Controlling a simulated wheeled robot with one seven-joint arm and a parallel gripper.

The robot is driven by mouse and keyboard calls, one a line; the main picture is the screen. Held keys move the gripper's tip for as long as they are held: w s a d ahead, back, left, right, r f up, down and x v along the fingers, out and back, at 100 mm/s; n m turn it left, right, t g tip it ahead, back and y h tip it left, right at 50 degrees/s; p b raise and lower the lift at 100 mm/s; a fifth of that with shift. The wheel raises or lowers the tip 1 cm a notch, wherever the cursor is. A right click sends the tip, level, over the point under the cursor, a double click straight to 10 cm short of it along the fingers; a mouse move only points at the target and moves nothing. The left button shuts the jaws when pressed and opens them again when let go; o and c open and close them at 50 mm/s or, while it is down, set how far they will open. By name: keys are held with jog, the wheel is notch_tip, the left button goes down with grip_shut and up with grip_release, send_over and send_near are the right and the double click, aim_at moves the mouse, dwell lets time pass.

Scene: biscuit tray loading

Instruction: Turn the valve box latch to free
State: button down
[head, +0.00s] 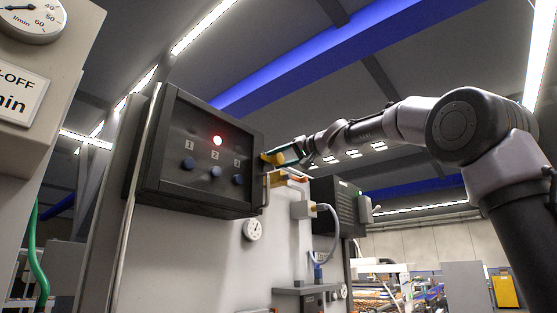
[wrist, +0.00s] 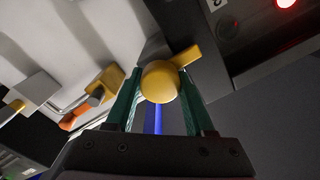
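The valve box (head: 200,150) is a dark box on a pale panel, with a red lamp and several blue knobs on its face. Its latch (head: 277,158) is a yellow round knob at the box's right edge, with a tab pointing left towards the box. In the wrist view the latch (wrist: 160,82) has its tab pointing up and right, over the dark box edge. My gripper (head: 290,152) reaches it from the right. In the wrist view its green fingers (wrist: 160,76) lie on both sides of the round knob, with no clear gap to it.
Below the latch are a yellow bracket (head: 268,181) and a small gauge (head: 253,230). A pale socket with a cable (head: 304,209) and a second dark box (head: 333,203) are to the right. A panel with a large gauge (head: 32,18) stands at near left.

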dwell(0.3)
jog(key=m, duration=0.8)
jog(key=shift+w+f+m, duration=0.1)
jog(key=shift+f+m, duration=0.05)
jog(key=shift+m, duration=0.15)
jog(key=m, duration=0.4)
jog(key=shift+m, duration=0.3)
jog(key=m, duration=0.4)
jog(key=shift+f+m, duration=0.15)
jog(key=shift+m, duration=0.15)
jog(key=shift+c, duration=1.3)
grip_release()
jog(key=shift+d, duration=0.1)
